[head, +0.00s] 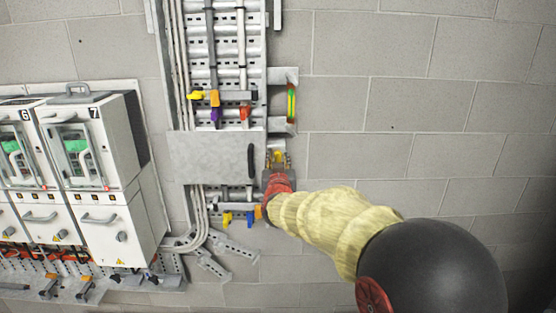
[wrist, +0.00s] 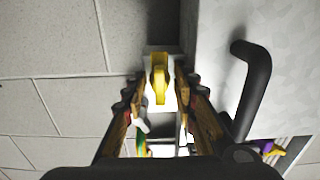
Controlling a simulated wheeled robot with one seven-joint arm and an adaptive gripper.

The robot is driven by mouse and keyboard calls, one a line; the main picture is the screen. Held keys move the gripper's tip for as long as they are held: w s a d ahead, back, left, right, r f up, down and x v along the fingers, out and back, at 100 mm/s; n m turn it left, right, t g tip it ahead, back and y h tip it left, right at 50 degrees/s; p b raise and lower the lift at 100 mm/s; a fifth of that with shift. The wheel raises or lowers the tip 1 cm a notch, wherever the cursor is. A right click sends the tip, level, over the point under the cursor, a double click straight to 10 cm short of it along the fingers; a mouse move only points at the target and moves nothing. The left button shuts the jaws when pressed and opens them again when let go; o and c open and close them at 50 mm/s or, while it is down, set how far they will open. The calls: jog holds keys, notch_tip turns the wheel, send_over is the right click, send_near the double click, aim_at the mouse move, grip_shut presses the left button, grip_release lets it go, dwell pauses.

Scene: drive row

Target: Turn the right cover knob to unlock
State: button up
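The yellow knob (head: 278,155) is at the right edge of the flat grey cover (head: 205,157), just right of the cover's black handle (head: 251,161). In the wrist view the yellow knob (wrist: 160,82) sits on a pale plate, with its long side running up and down the picture. My gripper (head: 277,164) is right at the knob. Its two fingers (wrist: 153,92) stand apart, one on each side of the knob, with a visible gap on both sides. Whether the tips reach past the knob's face is hard to tell. The grip is empty.
The black handle (wrist: 252,90) is close beside one finger in the wrist view. Orange and purple connectors (head: 215,113) sit above the cover, yellow and blue ones (head: 238,218) below. White drive cabinets (head: 95,150) stand at left. Bare block wall (head: 420,100) fills the right.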

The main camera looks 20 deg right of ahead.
jog(key=shift+s, duration=0.1)
jog(key=v, duration=1.2)
dwell(0.4)
jog(key=s+a+f+n+g+y+b, duration=0.1)
jog(key=s+a+f+g+y, duration=0.1)
jog(key=s+a+f+y, duration=0.3)
jog(key=s+a+f+n+g+b, duration=0.1)
jog(key=a+f+g, duration=0.15)
jog(key=f, duration=0.45)
jog(key=s+a+f+n+g+y+b, duration=0.1)
jog(key=s+a+f+g+y, duration=0.1)
jog(key=s+a+f+y, duration=0.3)
jog(key=s+d+f+g+h+b, duration=0.1)
jog(key=s+f+g+b, duration=0.1)
jog(key=s+f+b, duration=0.7)
jog(key=s+d+f+n+g+h+b, duration=0.1)
jog(key=s+f+g+h+b, duration=0.1)
jog(key=s+f+b, duration=0.7)
jog(key=s, duration=0.5)
jog(key=shift+d, duration=0.25)
